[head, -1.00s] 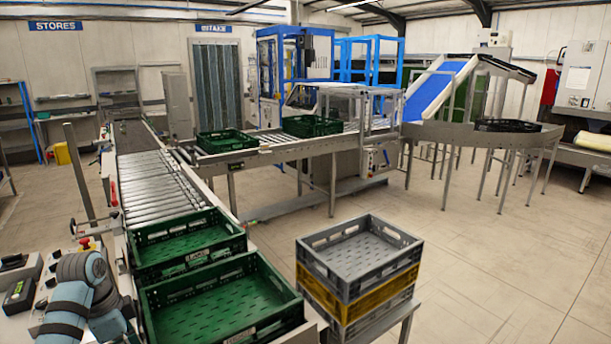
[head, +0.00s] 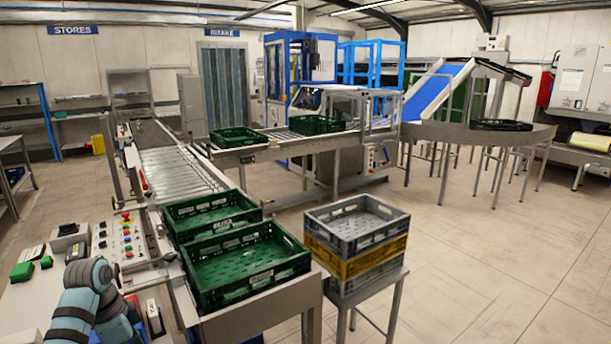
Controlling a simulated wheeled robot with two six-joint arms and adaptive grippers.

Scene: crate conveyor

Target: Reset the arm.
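One of my arms shows at the lower left of the head view as blue-grey rounded links (head: 88,300), in front of a pale worktop. No gripper fingers can be made out on it, and neither gripper is in view. The other arm is not seen. Two green crates stand one behind the other at the near end of the roller conveyor (head: 170,175): the nearer crate (head: 250,279) and the farther crate (head: 213,232). Both look empty.
A control panel (head: 118,240) with coloured buttons stands beyond my arm. Stacked grey and yellow crates (head: 358,242) sit on a stand to the right. More green crates (head: 238,137) ride the cross conveyor. The floor (head: 480,250) at right is clear.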

